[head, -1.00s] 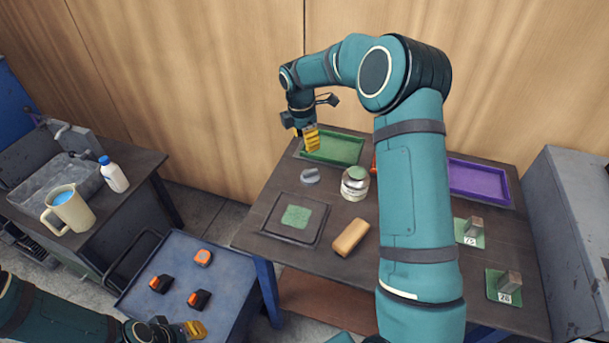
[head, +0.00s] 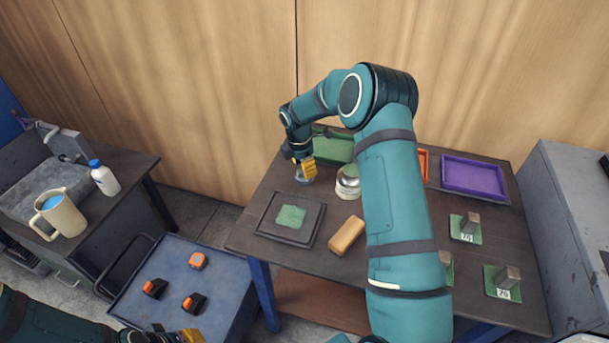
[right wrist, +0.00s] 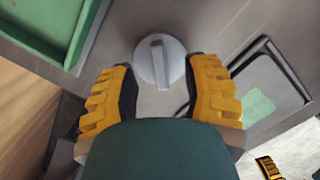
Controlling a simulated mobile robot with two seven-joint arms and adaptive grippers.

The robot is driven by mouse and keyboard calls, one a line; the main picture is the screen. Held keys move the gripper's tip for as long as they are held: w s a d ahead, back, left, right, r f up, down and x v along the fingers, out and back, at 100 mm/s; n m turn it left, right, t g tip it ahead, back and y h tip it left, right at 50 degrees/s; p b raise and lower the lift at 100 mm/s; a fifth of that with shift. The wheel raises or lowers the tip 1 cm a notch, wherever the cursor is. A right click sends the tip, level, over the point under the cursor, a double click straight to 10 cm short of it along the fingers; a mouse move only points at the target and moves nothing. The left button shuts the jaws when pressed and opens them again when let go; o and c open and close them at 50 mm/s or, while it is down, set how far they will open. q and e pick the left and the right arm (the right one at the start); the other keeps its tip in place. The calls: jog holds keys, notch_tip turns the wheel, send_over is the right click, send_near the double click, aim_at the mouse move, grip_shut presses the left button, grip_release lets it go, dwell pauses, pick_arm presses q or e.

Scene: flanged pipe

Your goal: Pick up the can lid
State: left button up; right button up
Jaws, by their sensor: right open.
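The can lid (right wrist: 160,62) is a grey round disc with a raised bar across it, lying on the dark table. In the right wrist view it sits just beyond and between the fingertips of my right gripper (right wrist: 162,75), which is open and empty. In the head view my right gripper (head: 305,170) is above the lid (head: 304,179) and partly hides it. The open can (head: 347,184) stands just right of the lid. My left gripper (head: 190,336) is at the bottom edge of the head view; its fingertips are cut off.
A green tray (head: 335,147) lies behind the lid. A dark square tray with a green pad (head: 291,216) lies in front, and a tan block (head: 346,235) to its right. A purple tray (head: 473,175) and weights on green pads (head: 466,229) are at the right.

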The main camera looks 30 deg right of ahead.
notch_tip(320, 180, down, 2)
jog(key=shift+d, duration=0.15)
grip_shut()
pick_arm(q)
jog(key=shift+f, duration=0.15)
pick_arm(e)
jog(key=shift+r, duration=0.1)
